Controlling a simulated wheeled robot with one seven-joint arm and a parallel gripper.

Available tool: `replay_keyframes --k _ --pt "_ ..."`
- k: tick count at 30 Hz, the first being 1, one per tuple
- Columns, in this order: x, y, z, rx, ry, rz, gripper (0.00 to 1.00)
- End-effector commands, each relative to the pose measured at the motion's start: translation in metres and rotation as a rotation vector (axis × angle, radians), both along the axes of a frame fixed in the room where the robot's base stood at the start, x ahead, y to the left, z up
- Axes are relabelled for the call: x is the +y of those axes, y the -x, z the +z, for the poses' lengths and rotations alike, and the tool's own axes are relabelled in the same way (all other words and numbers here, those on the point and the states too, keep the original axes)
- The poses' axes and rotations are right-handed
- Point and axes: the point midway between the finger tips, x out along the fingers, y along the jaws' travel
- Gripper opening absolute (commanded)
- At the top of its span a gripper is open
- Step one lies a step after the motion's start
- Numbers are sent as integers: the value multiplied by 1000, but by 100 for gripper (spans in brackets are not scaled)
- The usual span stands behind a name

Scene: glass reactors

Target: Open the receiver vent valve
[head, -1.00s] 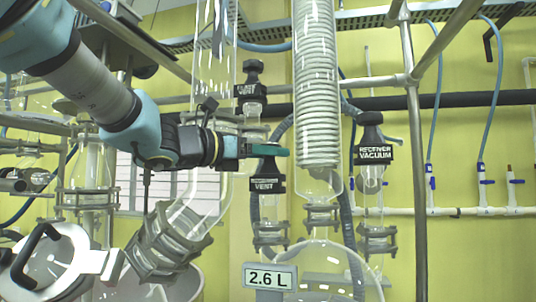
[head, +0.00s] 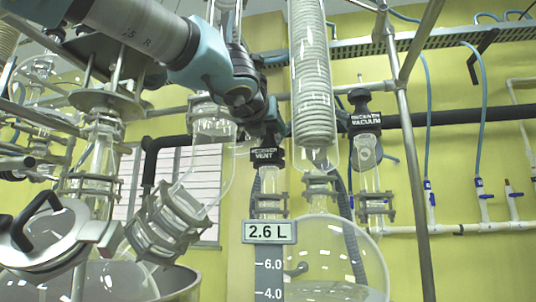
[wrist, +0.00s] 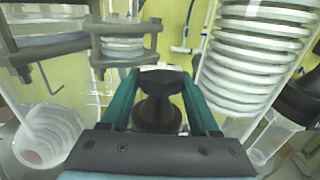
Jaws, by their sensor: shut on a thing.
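The receiver vent valve (head: 267,155) has a black body with a white "RECEIVER VENT" label and stands on a glass neck left of the coiled condenser. My gripper (head: 272,128) is at its top in the head view, with the arm coming down from the upper left. The arm and gripper hide most of the valve's knob there. In the wrist view, the teal fingers of my gripper (wrist: 160,82) lie on both sides of the black knob (wrist: 160,112), shut on it. How far the knob is turned cannot be told.
The receiver vacuum valve (head: 365,120) stands to the right, past the coiled condenser (head: 312,80). A round glass flask (head: 330,255) and a "2.6 L" readout (head: 269,231) are below. A metal post (head: 411,160) stands at the right. Clamped glassware (head: 165,225) is at the left.

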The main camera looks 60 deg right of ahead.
Motion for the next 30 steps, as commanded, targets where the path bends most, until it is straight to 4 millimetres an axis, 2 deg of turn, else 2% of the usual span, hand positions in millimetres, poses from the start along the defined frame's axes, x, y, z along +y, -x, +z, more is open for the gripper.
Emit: replay_keyframes --k 1,15,30 --pt "-1 2 -6 0 2 40 6" --pt "-3 2 3 1 -4 432 6" --pt "-1 2 1 1 1 598 6"
